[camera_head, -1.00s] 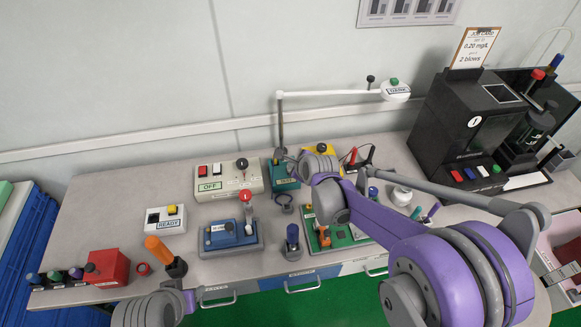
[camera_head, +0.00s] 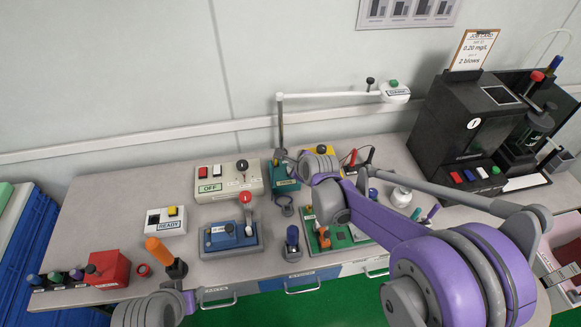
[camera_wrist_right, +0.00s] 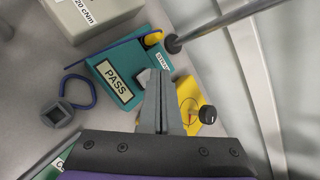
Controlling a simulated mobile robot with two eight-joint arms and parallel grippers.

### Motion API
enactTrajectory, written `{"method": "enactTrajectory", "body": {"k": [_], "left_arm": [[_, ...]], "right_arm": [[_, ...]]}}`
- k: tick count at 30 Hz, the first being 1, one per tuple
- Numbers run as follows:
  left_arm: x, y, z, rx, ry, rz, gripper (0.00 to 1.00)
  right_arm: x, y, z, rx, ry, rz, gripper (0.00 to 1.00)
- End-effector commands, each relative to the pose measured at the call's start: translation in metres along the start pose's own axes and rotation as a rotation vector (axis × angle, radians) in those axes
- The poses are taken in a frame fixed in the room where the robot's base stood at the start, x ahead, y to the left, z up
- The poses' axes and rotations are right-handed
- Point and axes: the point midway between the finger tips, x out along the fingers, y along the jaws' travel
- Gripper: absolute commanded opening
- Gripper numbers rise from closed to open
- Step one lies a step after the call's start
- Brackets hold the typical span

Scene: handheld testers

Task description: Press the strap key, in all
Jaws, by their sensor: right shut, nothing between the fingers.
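The teal strap tester (camera_head: 286,184) stands at the back of the bench, partly hidden by my right gripper (camera_head: 281,156). In the right wrist view the tester (camera_wrist_right: 128,58) shows a display (camera_wrist_right: 115,81) reading PASS. A small white label, hard to read, is near its far edge. A yellow part (camera_wrist_right: 153,38) shows at that edge; I cannot tell whether it is the key. My right gripper (camera_wrist_right: 158,78) is shut and empty, its fingertips over the tester. Whether they touch it is unclear.
A blue cord with a grey square-ended piece (camera_wrist_right: 59,112) lies beside the tester. A grey box (camera_head: 229,181) reading OFF stands left, and a yellow device with a black knob (camera_wrist_right: 207,114) right. A black machine (camera_head: 461,117) stands right.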

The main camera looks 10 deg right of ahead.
Motion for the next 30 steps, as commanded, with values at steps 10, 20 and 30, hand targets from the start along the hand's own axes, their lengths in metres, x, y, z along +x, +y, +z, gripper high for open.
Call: {"method": "enactTrajectory", "body": {"k": [10, 20, 30], "left_arm": [[-0.004, 0.000, -0.003, 0.000, 0.002, 0.000, 0.50], [-0.013, 0.000, -0.009, 0.000, 0.005, 0.000, 0.50], [-0.033, 0.000, -0.024, 0.000, 0.015, 0.000, 0.50]], "right_arm": [[-0.005, -0.004, 0.004, 0.000, 0.000, 0.000, 0.00], [-0.015, -0.011, 0.011, 0.000, -0.001, -0.001, 0.00], [-0.038, -0.029, 0.029, 0.000, -0.001, -0.002, 0.00]]}}
